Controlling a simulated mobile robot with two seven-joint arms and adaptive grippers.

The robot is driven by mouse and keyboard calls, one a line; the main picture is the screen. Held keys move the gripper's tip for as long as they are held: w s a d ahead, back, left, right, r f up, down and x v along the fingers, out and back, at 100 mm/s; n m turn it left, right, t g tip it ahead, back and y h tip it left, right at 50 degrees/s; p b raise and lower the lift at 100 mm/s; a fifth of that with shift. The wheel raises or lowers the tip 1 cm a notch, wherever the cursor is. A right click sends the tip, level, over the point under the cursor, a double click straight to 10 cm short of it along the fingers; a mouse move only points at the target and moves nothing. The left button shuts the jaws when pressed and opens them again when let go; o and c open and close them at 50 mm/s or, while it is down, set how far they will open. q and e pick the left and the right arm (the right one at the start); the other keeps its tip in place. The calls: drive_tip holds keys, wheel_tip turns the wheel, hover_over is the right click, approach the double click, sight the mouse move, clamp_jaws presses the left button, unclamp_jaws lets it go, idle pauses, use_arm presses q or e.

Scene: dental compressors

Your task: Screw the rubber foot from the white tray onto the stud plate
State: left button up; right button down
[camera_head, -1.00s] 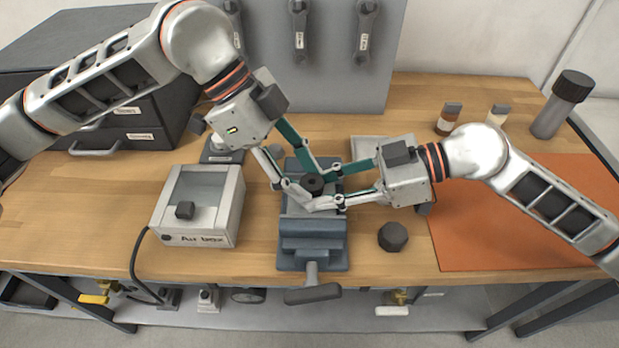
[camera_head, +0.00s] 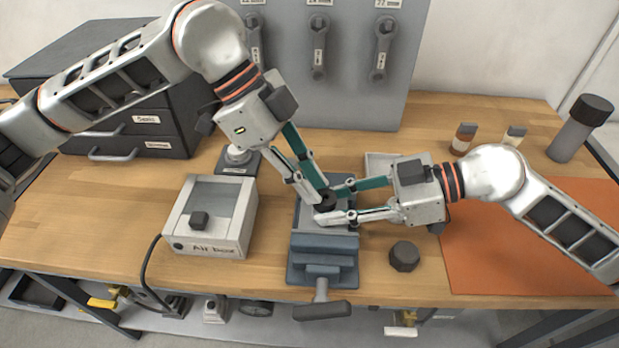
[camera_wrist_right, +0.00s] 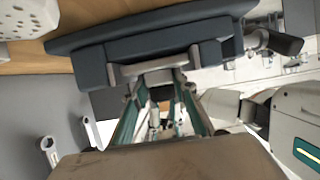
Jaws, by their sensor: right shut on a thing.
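The rubber foot (camera_head: 325,201) is a small dark round piece above the blue-grey vise (camera_head: 323,250). Both grippers' fingertips meet around it. My right gripper (camera_head: 338,203) comes in from the right and is shut on the foot. My left gripper (camera_head: 316,193) comes down from the upper left, its fingertips close to the foot; whether they grip anything is unclear. The stud plate is not clearly seen; fingers and foot cover that spot. The white tray (camera_head: 377,160) is partly hidden behind my right gripper. The right wrist view shows my teal fingers and the vise (camera_wrist_right: 150,45).
A light-grey air box (camera_head: 215,235) with a cable stands left of the vise. A dark knob-like piece (camera_head: 404,256) lies right of it. An orange mat (camera_head: 490,260) covers the right bench. Two small bottles (camera_head: 464,138) and a dark-capped cylinder (camera_head: 580,130) stand behind. Wrenches hang on a panel (camera_head: 345,95).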

sight(325, 196)
use_arm(q)
drive_tip(key=shift+v, duration=1.9)
drive_tip(key=o, duration=0.8)
drive_tip(key=shift+s+d, duration=0.1)
drive_tip(key=shift+s, duration=0.05)
drive_tip(key=shift+o, duration=0.2)
drive_tip(key=d+m, duration=0.1)
drive_tip(key=m, duration=0.1)
drive_tip(key=d+r+m+y, duration=0.1)
drive_tip(key=m, duration=0.1)
drive_tip(key=s+d+m+y, duration=0.1)
drive_tip(key=m, duration=0.1)
drive_tip(key=shift+r, duration=0.2)
drive_tip(key=shift+s+d+r+m+y, duration=0.15)
drive_tip(key=shift+d+m+y, duration=0.3)
drive_tip(key=shift+m, duration=0.55)
drive_tip(key=m+y, duration=0.1)
drive_tip(key=m+t, duration=0.1)
drive_tip(key=m, duration=0.1)
drive_tip(key=shift+d+r+y, duration=0.2)
drive_tip(key=shift+d+y, duration=0.1)
drive_tip(key=shift+y, duration=0.05)
drive_tip(key=m, duration=0.1)
drive_tip(key=m+y, duration=0.1)
drive_tip(key=m, duration=0.2)
drive_tip(key=shift+w+r+t+y, duration=0.2)
drive_tip(key=shift+r+t+y, duration=0.1)
drive_tip(key=shift+t+y, duration=0.1)
drive_tip(key=shift+f, duration=4.05)
